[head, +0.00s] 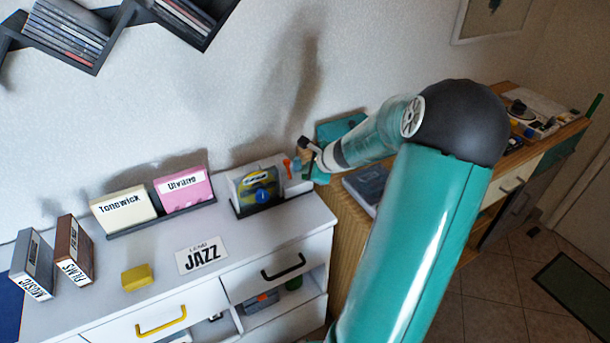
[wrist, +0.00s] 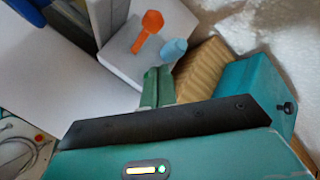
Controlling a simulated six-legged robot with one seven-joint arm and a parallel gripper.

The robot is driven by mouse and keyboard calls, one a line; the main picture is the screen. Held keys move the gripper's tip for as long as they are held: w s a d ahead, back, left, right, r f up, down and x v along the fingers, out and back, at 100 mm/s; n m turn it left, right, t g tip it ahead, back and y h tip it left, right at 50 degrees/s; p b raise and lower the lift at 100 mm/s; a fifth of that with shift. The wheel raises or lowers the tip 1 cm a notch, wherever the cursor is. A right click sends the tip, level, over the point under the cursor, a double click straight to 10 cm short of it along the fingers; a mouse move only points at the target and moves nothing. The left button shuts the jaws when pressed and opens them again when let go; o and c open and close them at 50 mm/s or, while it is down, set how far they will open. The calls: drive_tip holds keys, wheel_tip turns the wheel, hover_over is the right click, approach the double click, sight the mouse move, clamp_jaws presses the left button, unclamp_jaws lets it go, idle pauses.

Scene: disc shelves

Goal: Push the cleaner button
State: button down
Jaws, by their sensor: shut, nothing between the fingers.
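A grey machine (head: 238,207) with a disc (head: 258,190) upright in it stands at the right end of the white cabinet top; I take it for the cleaner. The disc has a blue centre. On the pale block (wrist: 125,50) at its right stand an orange peg (wrist: 148,30) and a light blue peg (wrist: 173,50); the orange one also shows in the head view (head: 287,168). I cannot tell which part is the button. My gripper (wrist: 158,85) is shut and empty, its green fingertips close to the block and just short of the blue peg. Contact is unclear.
Labelled boxes (head: 124,209) and a yellow block (head: 137,277) stand left on the cabinet (head: 110,310). A JAZZ card (head: 202,256) lies at its front. A teal box (wrist: 250,85) is right of my gripper. A wooden desk (head: 346,245) adjoins at right; the wall is close behind.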

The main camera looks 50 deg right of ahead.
drive_tip(key=shift+f, duration=0.45)
idle(0.4)
idle(0.3)
drive_tip(key=shift+r, duration=0.9)
wheel_tip(320, 180, up, 5)
idle(0.4)
idle(0.6)
